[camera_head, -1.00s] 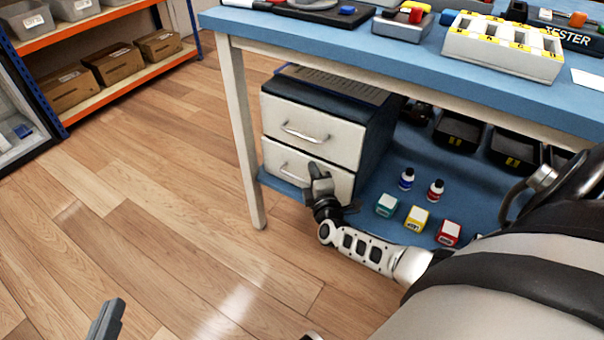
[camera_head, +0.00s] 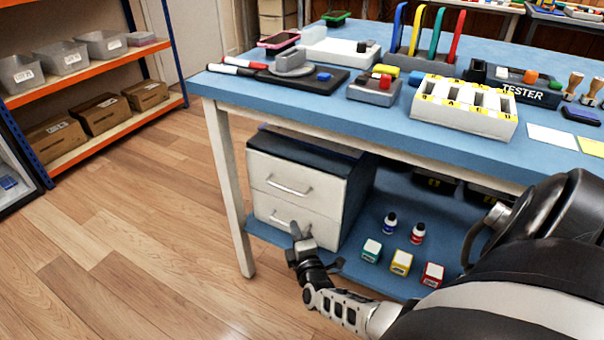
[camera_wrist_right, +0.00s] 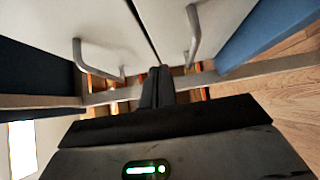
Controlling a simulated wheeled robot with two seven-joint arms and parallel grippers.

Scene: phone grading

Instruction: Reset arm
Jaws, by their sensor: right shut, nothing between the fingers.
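My right gripper (camera_head: 297,233) is in front of the lower drawer of a white two-drawer cabinet (camera_head: 325,200) under the blue table. In the right wrist view its fingers (camera_wrist_right: 157,86) are together with nothing between them, and the two drawer handles (camera_wrist_right: 193,37) show to either side, apart from the fingers. Both drawers look shut in the head view. My left gripper is not in view now.
The blue table (camera_head: 300,104) carries a tester (camera_head: 520,88), a white slotted tray (camera_head: 464,119) and tools. Small bottles (camera_head: 390,222) and coloured boxes (camera_head: 401,262) stand on the lower shelf. A shelf rack (camera_head: 92,82) is at the left. The wood floor (camera_head: 130,240) is open.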

